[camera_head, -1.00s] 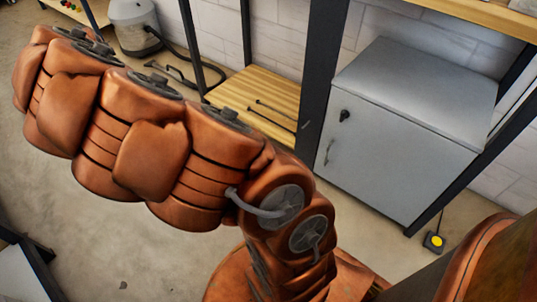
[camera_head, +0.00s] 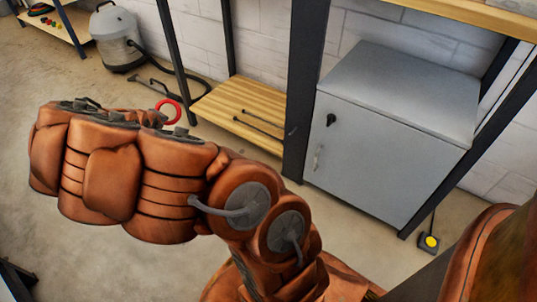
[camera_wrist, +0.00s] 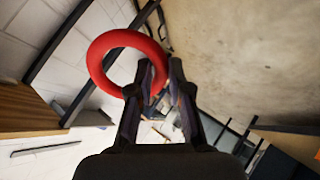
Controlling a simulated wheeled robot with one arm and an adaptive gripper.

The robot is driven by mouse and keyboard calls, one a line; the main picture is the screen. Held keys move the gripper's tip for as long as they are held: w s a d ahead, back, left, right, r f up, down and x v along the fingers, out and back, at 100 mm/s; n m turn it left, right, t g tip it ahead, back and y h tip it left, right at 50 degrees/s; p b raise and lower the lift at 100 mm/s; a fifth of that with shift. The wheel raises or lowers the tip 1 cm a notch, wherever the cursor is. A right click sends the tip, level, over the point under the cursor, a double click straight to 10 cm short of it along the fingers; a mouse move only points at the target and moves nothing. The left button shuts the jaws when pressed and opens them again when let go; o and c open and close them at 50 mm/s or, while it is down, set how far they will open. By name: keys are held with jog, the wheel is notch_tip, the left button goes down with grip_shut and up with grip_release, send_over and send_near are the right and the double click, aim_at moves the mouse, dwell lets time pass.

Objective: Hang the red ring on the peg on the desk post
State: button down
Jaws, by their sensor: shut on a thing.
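The red ring (camera_wrist: 113,41) is in the wrist view, held near the tips of my gripper (camera_wrist: 160,80), whose two dark fingers are shut on the ring's lower right side. The ring also shows in the head view (camera_head: 169,110), just above the far end of my arm, part of it hidden behind the arm. My gripper is hidden behind my arm in the head view.
A grey cabinet (camera_head: 395,140) stands at right between dark frame posts. A low wooden shelf (camera_head: 238,108) is behind my arm. A grey vacuum cleaner (camera_head: 115,38) with a hose stands at the back left. A yellow-topped device (camera_head: 430,242) lies on the floor.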

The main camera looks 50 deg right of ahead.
jog(key=shift+s+d+f, duration=0.45)
jog(key=shift+d+f, duration=0.25)
jog(key=shift+f, duration=0.05)
jog(key=s+d+f+m+g+h, duration=0.4)
jog(key=s+d+f, duration=0.5)
jog(key=s+d, duration=0.3)
jog(key=s+d+f+m+g+h, duration=0.3)
jog(key=s+d+f+m+h, duration=0.2)
jog(key=s+d+f, duration=0.6)
jog(key=s+d+r+b, duration=0.1)
jog(key=d, duration=0.7)
jog(key=shift+s+r, duration=0.15)
jog(key=shift+s, duration=0.25)
dwell(0.7)
jog(key=c, duration=1)
grip_release()
